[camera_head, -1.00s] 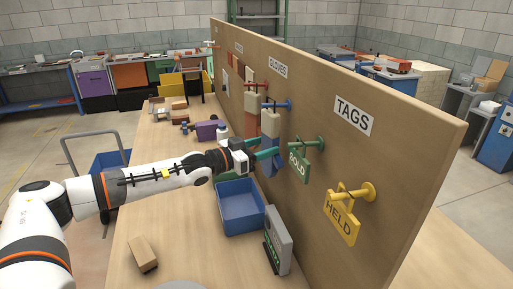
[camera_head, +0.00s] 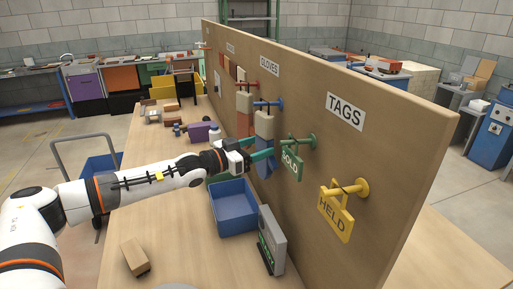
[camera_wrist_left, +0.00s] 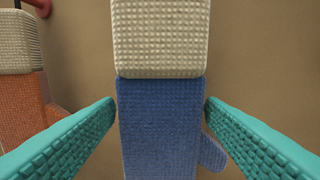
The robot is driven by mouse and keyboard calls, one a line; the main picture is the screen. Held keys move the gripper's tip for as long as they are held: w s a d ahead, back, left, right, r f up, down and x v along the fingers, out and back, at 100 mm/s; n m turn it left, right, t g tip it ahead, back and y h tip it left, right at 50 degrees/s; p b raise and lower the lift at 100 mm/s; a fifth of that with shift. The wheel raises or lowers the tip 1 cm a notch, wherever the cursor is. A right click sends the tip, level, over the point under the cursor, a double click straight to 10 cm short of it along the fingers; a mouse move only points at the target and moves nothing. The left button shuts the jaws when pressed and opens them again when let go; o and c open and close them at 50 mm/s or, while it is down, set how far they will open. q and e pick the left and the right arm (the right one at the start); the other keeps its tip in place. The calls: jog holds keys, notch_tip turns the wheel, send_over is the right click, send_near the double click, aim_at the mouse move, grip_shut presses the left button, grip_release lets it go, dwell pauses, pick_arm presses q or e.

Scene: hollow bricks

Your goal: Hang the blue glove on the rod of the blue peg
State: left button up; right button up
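The blue glove (camera_wrist_left: 160,125) has a cream cuff (camera_wrist_left: 160,38) and fills the middle of the left wrist view. In the head view its cuff (camera_head: 264,124) is just below the blue peg (camera_head: 268,104) on the board, upright, with a thin dark loop seeming to reach the rod. Whether the loop is fully around the rod is too small to tell. My left gripper (camera_wrist_left: 159,104) is open, with one teal finger on each side of the glove below the cuff; the fingers appear not to squeeze it. My right gripper is not in view.
An orange glove (camera_wrist_left: 25,105) hangs to the left, from a red peg (camera_head: 242,84). A blue bin (camera_head: 235,222), grey device (camera_head: 271,240) and brown block (camera_head: 134,256) stand on the table.

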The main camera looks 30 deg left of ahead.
pick_arm(q)
jog(key=shift+o, duration=1.3)
jog(key=shift+s+a+f, duration=0.1)
jog(key=shift+s, duration=0.05)
jog(key=b+v, duration=0.7)
jog(key=v, duration=0.4)
jog(key=shift+s+a, duration=0.2)
jog(key=shift+s, duration=0.1)
